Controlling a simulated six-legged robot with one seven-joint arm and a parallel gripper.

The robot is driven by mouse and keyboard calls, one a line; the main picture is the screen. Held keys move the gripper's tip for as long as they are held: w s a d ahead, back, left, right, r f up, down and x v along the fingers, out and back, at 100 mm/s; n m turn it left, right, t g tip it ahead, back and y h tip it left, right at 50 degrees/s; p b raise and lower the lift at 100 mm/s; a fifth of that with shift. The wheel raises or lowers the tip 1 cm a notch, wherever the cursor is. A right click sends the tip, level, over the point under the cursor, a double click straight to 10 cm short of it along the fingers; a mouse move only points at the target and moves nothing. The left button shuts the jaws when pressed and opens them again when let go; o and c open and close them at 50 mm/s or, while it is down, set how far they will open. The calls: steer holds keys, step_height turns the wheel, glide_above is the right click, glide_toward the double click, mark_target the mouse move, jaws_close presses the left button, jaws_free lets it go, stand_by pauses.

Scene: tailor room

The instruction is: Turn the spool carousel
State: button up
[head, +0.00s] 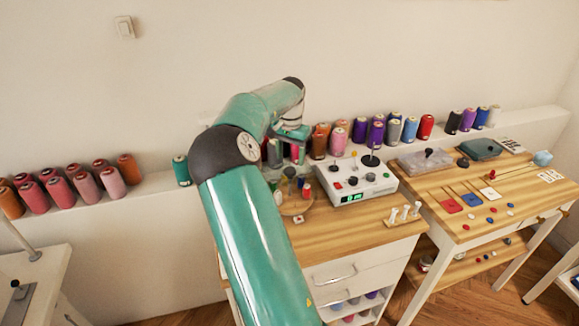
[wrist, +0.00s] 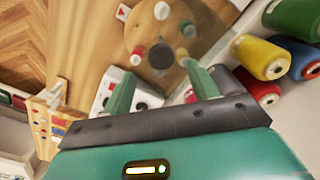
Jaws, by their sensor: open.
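The spool carousel is a round wooden disc (wrist: 133,35) with a dark centre post (wrist: 160,55) and small pegs or spools around it, including a red one (wrist: 137,54) and a white one (wrist: 162,10). In the head view the carousel (head: 297,207) sits on the wooden worktop, partly hidden behind my arm. My gripper (wrist: 158,72) is open and empty, its two green fingers spread above the carousel's edge. The dark post shows between the fingertips, and a yellowish peg (wrist: 183,56) shows close to the right fingertip. Contact cannot be told.
A white control box (head: 357,184) stands right of the carousel. Thread spools line the ledge behind, including a yellow one (wrist: 262,58) and a blue one (wrist: 300,58). A second table (head: 480,190) with small parts stands at the right.

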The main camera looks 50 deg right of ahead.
mark_target(290, 170)
step_height(290, 170, down, 5)
steer(key=shift+r, duration=0.1)
jaws_close()
stand_by(0.3)
